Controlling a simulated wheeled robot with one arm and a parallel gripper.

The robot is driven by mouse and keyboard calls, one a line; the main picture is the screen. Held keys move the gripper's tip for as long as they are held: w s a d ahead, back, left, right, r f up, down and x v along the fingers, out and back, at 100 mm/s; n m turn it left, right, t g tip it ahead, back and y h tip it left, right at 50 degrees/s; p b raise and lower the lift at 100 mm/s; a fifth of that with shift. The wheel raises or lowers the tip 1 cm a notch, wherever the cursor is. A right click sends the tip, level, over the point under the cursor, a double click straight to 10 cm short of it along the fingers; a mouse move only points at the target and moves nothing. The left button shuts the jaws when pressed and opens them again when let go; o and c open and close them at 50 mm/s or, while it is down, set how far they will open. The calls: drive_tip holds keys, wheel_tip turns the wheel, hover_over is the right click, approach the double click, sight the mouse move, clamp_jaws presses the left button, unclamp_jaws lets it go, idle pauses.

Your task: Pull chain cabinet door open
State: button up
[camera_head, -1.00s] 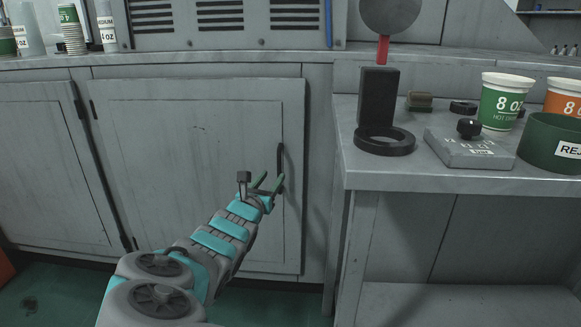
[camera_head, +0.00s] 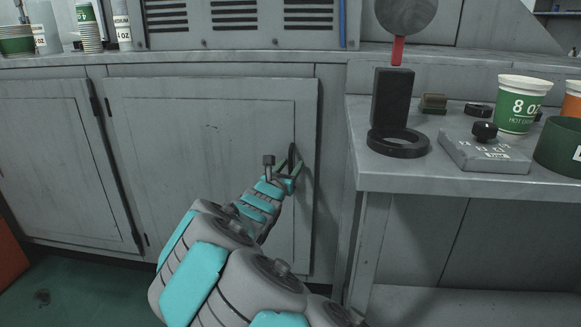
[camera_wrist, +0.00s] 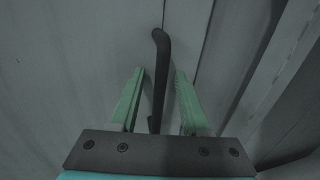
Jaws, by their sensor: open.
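The grey cabinet door (camera_head: 200,150) is a flat panel in the lower cabinet, hinged at its left edge, and it looks shut. Its dark upright handle (camera_head: 292,152) is near the right edge, partly hidden by my gripper in the head view. My gripper (camera_head: 290,172) is at the handle, with its green fingers open. In the wrist view the black handle (camera_wrist: 160,75) runs between the two green fingers of my gripper (camera_wrist: 155,75), with a gap on each side. No chain can be made out.
A grey bench (camera_head: 400,178) juts out at the right, with a black ring stand (camera_head: 398,145), a grey box with a knob (camera_head: 482,152) and cups. Another cabinet door (camera_head: 60,165) is to the left. Green floor shows at the lower left.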

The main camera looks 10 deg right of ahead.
drive_tip(key=shift+c, duration=0.4)
clamp_jaws()
idle(0.9)
